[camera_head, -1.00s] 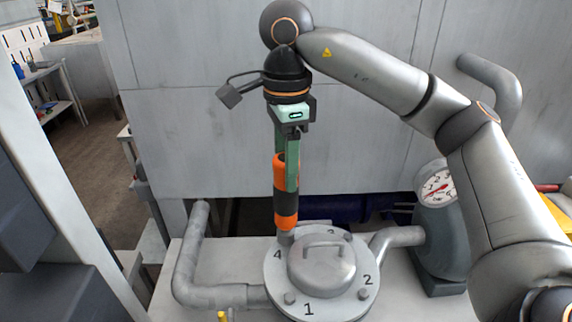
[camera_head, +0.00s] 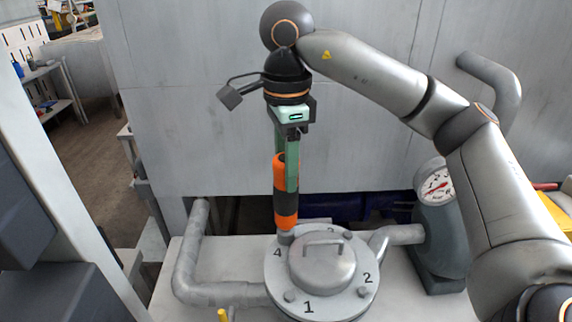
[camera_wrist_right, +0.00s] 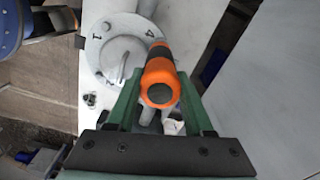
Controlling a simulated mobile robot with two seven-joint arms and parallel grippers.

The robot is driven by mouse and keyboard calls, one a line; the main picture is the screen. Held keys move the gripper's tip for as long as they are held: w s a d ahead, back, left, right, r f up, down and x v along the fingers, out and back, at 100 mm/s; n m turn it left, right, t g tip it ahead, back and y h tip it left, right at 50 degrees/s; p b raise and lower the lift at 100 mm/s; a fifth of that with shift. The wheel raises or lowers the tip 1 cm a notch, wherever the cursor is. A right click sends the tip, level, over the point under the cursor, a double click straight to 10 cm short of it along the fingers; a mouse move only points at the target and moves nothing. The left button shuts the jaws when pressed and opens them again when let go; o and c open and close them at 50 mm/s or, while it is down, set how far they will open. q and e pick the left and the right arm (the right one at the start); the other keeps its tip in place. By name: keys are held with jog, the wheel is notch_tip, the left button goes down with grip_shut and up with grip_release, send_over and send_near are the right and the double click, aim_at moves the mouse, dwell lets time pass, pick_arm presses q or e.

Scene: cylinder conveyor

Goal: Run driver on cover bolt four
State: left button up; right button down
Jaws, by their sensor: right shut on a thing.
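The round metal cover (camera_head: 322,264) has a handle on top and bolts near the printed numbers 1 to 4. My right gripper (camera_head: 287,185) points down and is shut on the orange and black driver (camera_head: 286,205). The driver stands upright, its lower end at the bolt beside the number 4, at the cover's back left. The driver tip hides that bolt, so I cannot tell exact seating. In the right wrist view the driver (camera_wrist_right: 160,75) lies between the green fingers, with the cover (camera_wrist_right: 118,45) beyond. My left gripper is not in view.
A grey pipe (camera_head: 190,262) bends up left of the cover. A pressure gauge (camera_head: 435,187) on a dark stand is at the right. A grey wall panel (camera_head: 200,130) stands behind. A yellow item (camera_head: 222,315) is at the front edge.

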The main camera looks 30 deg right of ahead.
jog(key=shift+f, duration=0.15)
dwell(0.5)
jog(key=shift+r+p, duration=1.95)
jog(key=shift+p, duration=0.15)
